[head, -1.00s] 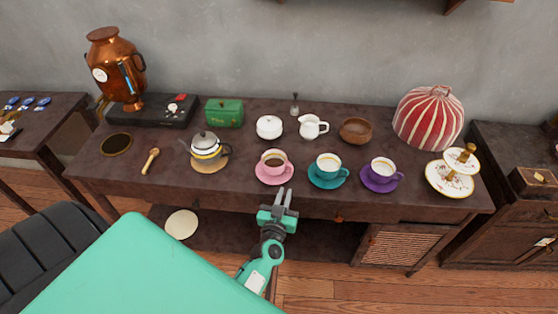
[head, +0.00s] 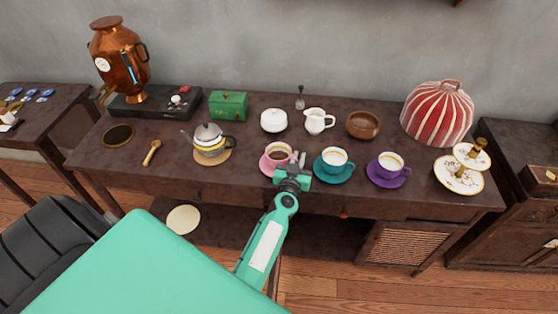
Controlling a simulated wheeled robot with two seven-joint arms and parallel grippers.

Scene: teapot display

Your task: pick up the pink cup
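The pink cup (head: 277,155) holds dark liquid and stands on its pink saucer (head: 266,168) near the front edge of the table. My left gripper (head: 298,159) is at the cup's right side, where its handle is, and covers the handle and part of the saucer. Its fingers are small and partly hidden by the gripper body. I cannot tell whether they are open, touch the cup or grip the handle. My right gripper is not in view.
A teal cup (head: 334,159) stands close on the right, with a purple cup (head: 390,164) beyond it. A teapot (head: 209,141) stands to the left. Behind are a white lidded bowl (head: 273,120) and a white jug (head: 317,121).

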